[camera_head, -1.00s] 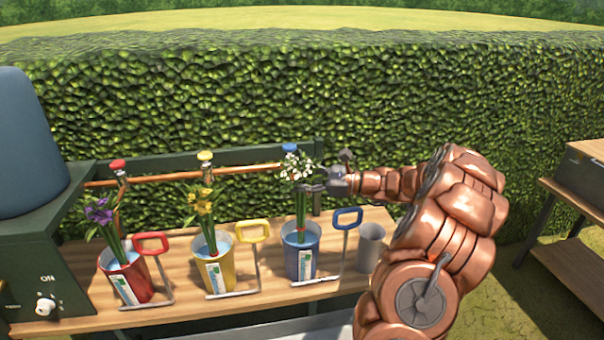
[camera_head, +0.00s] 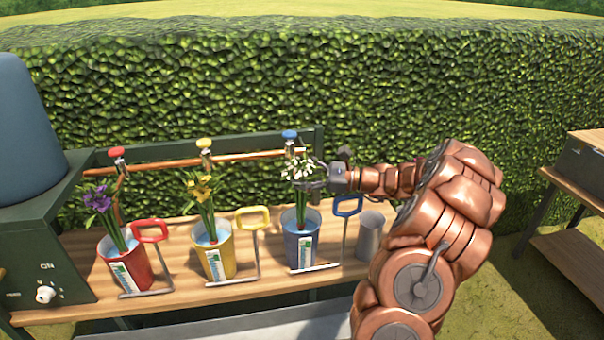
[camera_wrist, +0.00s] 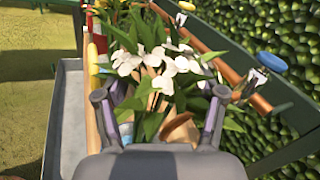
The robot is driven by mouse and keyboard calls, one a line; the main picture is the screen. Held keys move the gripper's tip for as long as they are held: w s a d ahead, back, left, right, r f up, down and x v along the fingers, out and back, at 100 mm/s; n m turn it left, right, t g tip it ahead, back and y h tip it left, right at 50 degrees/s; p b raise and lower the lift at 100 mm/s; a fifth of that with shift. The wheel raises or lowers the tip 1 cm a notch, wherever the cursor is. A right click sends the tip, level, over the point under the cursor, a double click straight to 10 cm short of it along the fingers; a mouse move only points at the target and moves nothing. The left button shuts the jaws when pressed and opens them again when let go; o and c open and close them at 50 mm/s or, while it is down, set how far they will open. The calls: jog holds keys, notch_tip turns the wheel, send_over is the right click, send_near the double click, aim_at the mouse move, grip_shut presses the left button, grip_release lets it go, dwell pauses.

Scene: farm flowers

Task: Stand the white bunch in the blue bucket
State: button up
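The white bunch (camera_head: 298,173), white blooms on green stems, stands in the blue bucket (camera_head: 304,244) with its stems down inside the rim. The blooms (camera_wrist: 155,62) fill the middle of the wrist view. My gripper (camera_head: 312,180) is at the bunch, just above the bucket and to the right of the stems. In the wrist view its two fingers (camera_wrist: 160,108) are spread wide, with leaves and stems between them and gaps at the sides. The stem ends are hidden in the bucket.
A red bucket (camera_head: 125,266) with purple flowers and a yellow bucket (camera_head: 214,257) with yellow flowers stand to the left. A blue handle (camera_head: 347,207) and a grey cup (camera_head: 370,236) are close on the right. A copper pipe with taps (camera_head: 290,141) runs behind.

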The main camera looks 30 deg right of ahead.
jog(key=o, duration=0.4)
jog(key=shift+r, duration=0.1)
notch_tip(320, 180, up, 10)
jog(key=shift+f, duration=0.1)
dwell(0.4)
dwell(0.7)
